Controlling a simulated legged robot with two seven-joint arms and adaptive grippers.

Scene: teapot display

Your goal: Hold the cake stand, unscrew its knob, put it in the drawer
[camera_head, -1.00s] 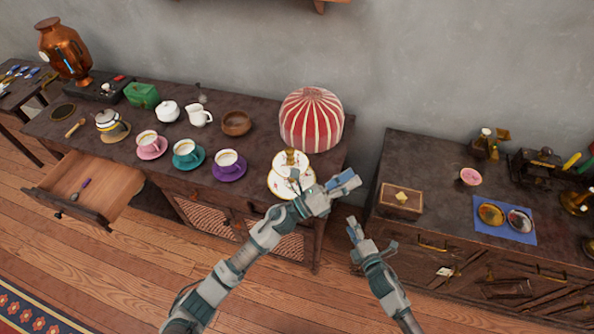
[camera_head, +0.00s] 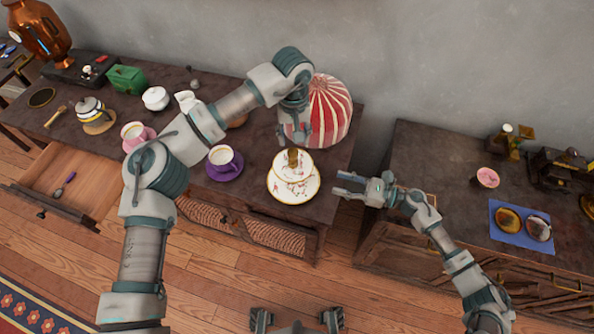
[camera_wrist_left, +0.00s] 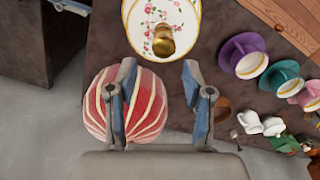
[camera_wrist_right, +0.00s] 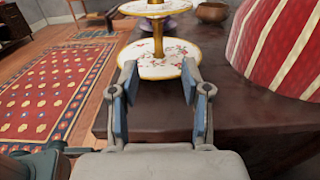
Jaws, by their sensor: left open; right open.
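The cake stand (camera_head: 284,191) has two white floral plates on a gold stem and stands near the right front of the left cabinet. Its gold knob (camera_wrist_left: 164,40) tops the stem. My left gripper (camera_head: 295,135) is open and points down above and behind the knob; in the left wrist view its fingers (camera_wrist_left: 158,75) are empty. My right gripper (camera_head: 342,184) is open at the stand's right side; in the right wrist view the lower plate's edge (camera_wrist_right: 163,68) lies just beyond the fingertips.
A red-and-white striped tea cosy (camera_head: 330,112) stands behind the cake stand, close to my left gripper. A purple cup and saucer (camera_head: 224,165) sit to its left. The right cabinet (camera_head: 447,160) stands across a gap.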

